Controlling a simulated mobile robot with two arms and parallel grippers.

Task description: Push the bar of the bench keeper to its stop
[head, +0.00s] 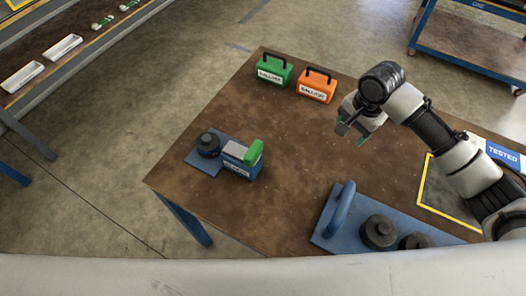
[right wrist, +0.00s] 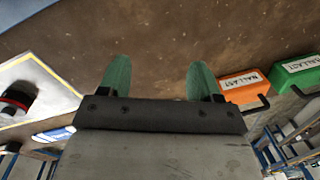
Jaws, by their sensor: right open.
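The bench keeper is a small blue block with a pale label (head: 238,168) on the left part of the brown table. Its green bar (head: 254,153) stands up on top at the right side. A black round knob (head: 208,145) sits on the blue plate beside it. My right gripper (head: 351,134) is above the table, to the right of the keeper and well apart from it. In the right wrist view its two green fingertips (right wrist: 160,80) are spread with nothing between them. My left gripper is not in view.
A green ballast case (head: 274,70) and an orange ballast case (head: 316,86) stand at the table's back edge. A blue board (head: 330,232) with a handle and black round weights lies at the front right. A yellow-outlined area (head: 440,205) is at the right. The table's middle is clear.

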